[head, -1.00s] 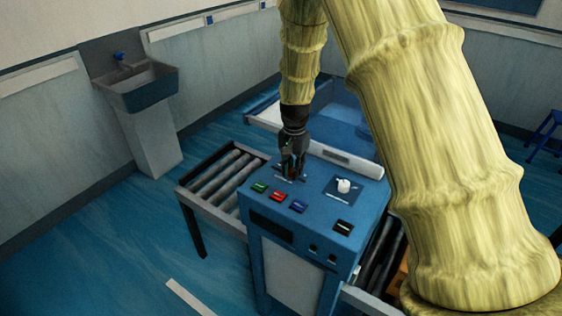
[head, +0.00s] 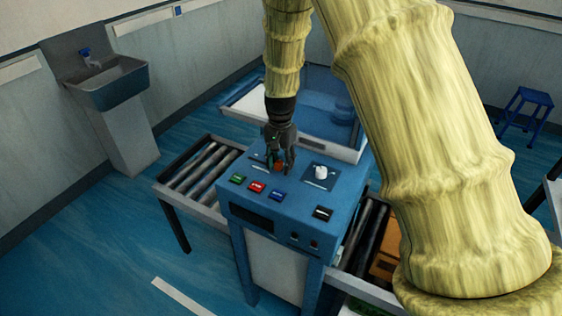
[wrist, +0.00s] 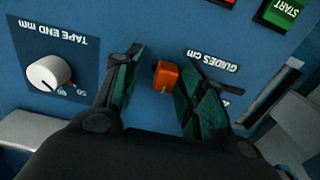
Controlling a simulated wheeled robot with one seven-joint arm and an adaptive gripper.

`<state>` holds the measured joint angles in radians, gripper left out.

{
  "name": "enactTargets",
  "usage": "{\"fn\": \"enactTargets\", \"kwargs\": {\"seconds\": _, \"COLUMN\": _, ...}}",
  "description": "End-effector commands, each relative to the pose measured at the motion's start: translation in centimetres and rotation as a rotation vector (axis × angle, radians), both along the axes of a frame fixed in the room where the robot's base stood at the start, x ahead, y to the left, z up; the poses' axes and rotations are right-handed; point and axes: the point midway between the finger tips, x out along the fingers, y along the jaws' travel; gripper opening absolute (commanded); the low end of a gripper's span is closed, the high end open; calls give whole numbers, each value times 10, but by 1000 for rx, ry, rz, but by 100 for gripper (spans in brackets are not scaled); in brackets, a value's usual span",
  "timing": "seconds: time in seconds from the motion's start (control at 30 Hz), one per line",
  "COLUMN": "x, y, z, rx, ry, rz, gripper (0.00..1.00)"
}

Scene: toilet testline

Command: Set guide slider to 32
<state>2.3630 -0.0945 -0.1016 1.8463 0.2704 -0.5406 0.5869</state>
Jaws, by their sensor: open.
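The guide slider has an orange-red knob (wrist: 165,76) beside the upside-down "GUIDES cm" label (wrist: 214,60) in the wrist view. My gripper (wrist: 160,80) is open, with one finger on each side of the knob. Small gaps show between the knob and the fingers. In the head view my gripper (head: 279,168) points down over the blue control panel (head: 300,198), with a bit of the orange knob (head: 279,167) showing between its fingers. The slider's scale numbers are mostly hidden and I cannot read its setting.
A white "TAPE END mm" dial (wrist: 48,74) stands beside the slider. A roller conveyor (head: 203,165) runs on the left. A sink (head: 105,85) stands at the wall.

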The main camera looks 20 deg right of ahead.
Motion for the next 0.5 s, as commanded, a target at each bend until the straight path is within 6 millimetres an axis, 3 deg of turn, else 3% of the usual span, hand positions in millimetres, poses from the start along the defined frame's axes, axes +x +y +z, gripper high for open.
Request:
{"fn": "enactTargets", "kwargs": {"seconds": 0.27, "x": 1, "y": -1, "z": 16, "rx": 0, "ry": -4, "rz": -1, "gripper": 41}}
{"fn": "enactTargets", "kwargs": {"seconds": 0.5, "x": 1, "y": -2, "z": 59, "rx": -1, "ry": -5, "rz": -2, "gripper": 41}}
